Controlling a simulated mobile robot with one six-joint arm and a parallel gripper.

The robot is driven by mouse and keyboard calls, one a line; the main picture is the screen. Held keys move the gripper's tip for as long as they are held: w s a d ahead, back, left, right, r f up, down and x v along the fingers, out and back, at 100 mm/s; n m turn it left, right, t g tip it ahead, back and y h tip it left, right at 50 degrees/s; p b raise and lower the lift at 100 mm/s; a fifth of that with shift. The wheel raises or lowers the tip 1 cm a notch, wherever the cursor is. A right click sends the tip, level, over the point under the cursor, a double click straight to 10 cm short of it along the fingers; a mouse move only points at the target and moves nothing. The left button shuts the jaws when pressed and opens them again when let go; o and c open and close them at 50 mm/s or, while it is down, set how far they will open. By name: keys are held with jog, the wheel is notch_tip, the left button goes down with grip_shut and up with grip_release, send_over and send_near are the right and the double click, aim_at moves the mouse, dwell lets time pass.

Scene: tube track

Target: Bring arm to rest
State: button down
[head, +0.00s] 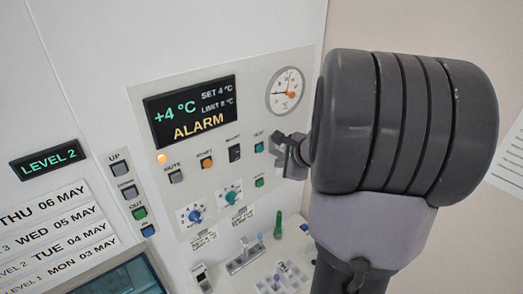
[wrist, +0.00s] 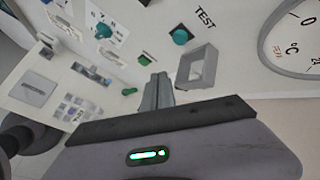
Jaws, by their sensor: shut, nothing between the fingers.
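My gripper (head: 280,143) is in front of the right side of the white control panel (head: 250,100), just right of the teal TEST button (head: 259,135). Its two fingers are together with nothing between them. In the wrist view, my gripper (wrist: 156,88) points towards the panel near a small green button (wrist: 145,60) and a square grey frame (wrist: 197,66). Whether the fingertips touch the panel cannot be told. My large dark wrist housing fills the right of the head view and hides the wall behind it.
The display (head: 190,108) reads +4 °C and ALARM; an orange lamp (head: 162,157) is lit below it. A round dial (head: 286,92) sits above my gripper. Below are knobs, a shelf with small holders (head: 242,258) and a green tube (head: 277,226). A screen (head: 125,278) is lower left.

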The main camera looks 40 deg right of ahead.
dwell(0.4)
jog(key=a+f+n+y+b, duration=0.1)
jog(key=a+f+n+b, duration=0.3)
jog(key=a, duration=0.4)
jog(key=w+a+f+n+y+b, duration=0.1)
jog(key=a+f+n+y+b, duration=0.15)
jog(key=a+b, duration=0.5)
jog(key=a+f+n+y+b, duration=0.1)
jog(key=a+f+n+b, duration=0.3)
jog(key=a, duration=0.5)
jog(key=s+a+f+n+g+b, duration=0.2)
jog(key=s+a+f+n+b, duration=1)
jog(key=s+a+f+b, duration=0.1)
jog(key=shift+s+a+f+g+b, duration=0.35)
jog(key=shift+s+f+g+b, duration=0.1)
jog(key=shift+s+b, duration=0.45)
jog(key=shift+w+n, duration=0.15)
jog(key=shift+n, duration=0.1)
